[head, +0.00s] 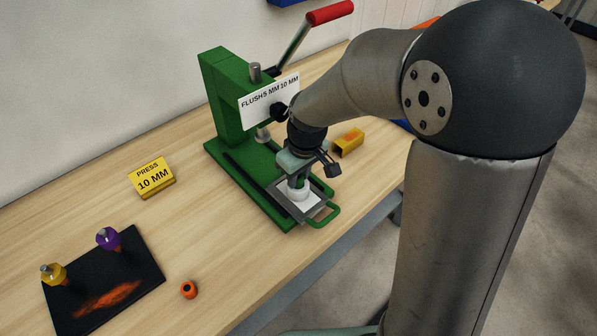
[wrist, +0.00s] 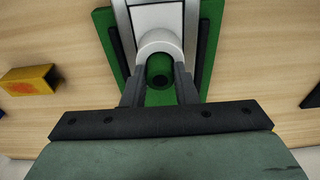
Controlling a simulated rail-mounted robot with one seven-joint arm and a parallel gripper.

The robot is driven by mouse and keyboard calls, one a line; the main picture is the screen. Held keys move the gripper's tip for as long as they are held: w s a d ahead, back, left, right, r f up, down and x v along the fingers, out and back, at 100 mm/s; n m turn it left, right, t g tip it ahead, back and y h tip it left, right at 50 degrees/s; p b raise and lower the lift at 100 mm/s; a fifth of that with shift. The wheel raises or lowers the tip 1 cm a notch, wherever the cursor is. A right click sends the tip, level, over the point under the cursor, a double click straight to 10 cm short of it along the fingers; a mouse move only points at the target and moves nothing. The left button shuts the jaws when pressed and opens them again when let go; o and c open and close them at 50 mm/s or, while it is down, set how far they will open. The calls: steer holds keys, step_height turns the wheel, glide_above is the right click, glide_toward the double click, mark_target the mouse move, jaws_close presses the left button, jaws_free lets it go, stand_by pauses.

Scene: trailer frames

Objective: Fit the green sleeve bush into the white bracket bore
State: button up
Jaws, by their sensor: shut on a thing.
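My gripper (head: 299,183) is shut on the green sleeve bush (wrist: 160,70), which sits between the two dark fingers in the wrist view, its round hole facing the camera. The white bracket (head: 305,197) rests on the grey plate at the foot of the green press; in the wrist view the bracket (wrist: 157,38) shows its rounded white collar right beside the bush. My gripper is directly over the bracket. The bush overlaps the collar's edge in the picture; I cannot tell whether it has entered the bore, which is hidden.
The green press (head: 222,100) with a red-handled lever (head: 330,12) stands behind my gripper. A yellow channel block (head: 348,142) lies to its right. A yellow sign block (head: 152,178), an orange ring (head: 188,290) and a black mat (head: 125,275) with purple and yellow pieces lie left.

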steer(key=shift+f, duration=0.25)
